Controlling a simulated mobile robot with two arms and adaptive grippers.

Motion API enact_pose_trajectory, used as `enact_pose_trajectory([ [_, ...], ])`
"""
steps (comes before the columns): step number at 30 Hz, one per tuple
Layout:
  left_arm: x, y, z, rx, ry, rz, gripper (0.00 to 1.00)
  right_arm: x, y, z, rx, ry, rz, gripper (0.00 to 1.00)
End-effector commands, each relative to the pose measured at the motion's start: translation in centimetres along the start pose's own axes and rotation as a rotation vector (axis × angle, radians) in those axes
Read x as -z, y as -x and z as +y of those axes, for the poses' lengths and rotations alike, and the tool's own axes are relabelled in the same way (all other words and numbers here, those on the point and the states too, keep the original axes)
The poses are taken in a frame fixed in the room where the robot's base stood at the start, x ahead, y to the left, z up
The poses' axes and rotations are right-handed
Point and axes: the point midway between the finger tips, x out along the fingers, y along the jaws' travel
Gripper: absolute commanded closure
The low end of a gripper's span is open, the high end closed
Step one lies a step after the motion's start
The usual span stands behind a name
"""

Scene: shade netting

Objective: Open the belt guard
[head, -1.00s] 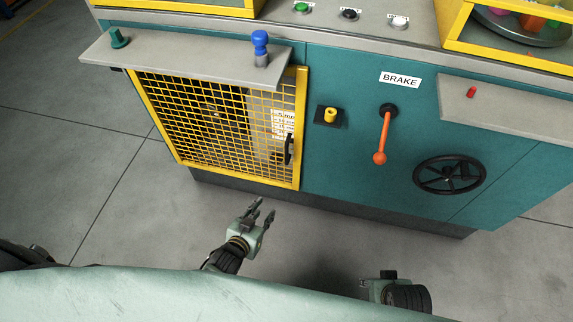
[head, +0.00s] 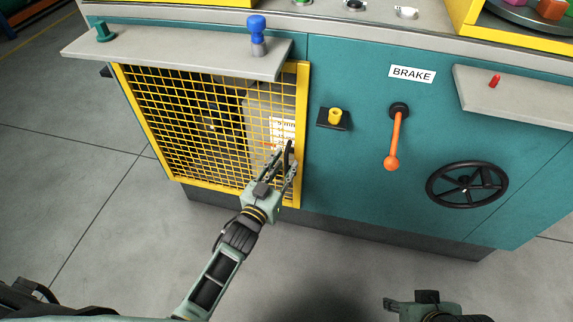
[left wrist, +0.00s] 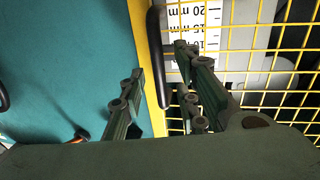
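The belt guard (head: 182,120) is a yellow-framed mesh panel at the left of the teal machine front, lying shut against it. Its black upright handle (head: 289,152) is near the right edge of the frame; the handle also shows in the left wrist view (left wrist: 157,60). My left gripper (head: 281,166) is open at the handle. In the left wrist view its fingers (left wrist: 162,88) are apart, with the handle appearing between them; contact cannot be told. My right gripper (head: 420,302) is low at the bottom edge, its fingers unclear.
A grey shelf (head: 180,50) with a blue knob (head: 257,35) juts out above the guard. To the right are a yellow button (head: 335,116), an orange brake lever (head: 396,135) and a black handwheel (head: 467,184). The floor in front is clear.

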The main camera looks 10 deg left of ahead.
Motion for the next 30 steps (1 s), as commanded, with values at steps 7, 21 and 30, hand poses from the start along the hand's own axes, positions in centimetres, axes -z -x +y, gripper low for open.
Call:
enact_pose_trajectory([
  [7, -0.1, -1.7, 0.0, 0.0, 0.001, -0.001, 0.71, -0.1, -0.5, 0.0, 0.0, 0.0, 0.0, 0.6],
  [21, -0.1, -1.7, 0.0, 0.0, 0.0, -0.002, 0.92, -0.1, -0.4, 0.0, 0.0, 0.0, 0.0, 0.6],
  [30, -0.1, -1.7, 0.0, 0.0, 0.0, -0.002, 1.0, -0.1, -0.4, 0.0, 0.0, 0.001, 0.0, 0.6],
])
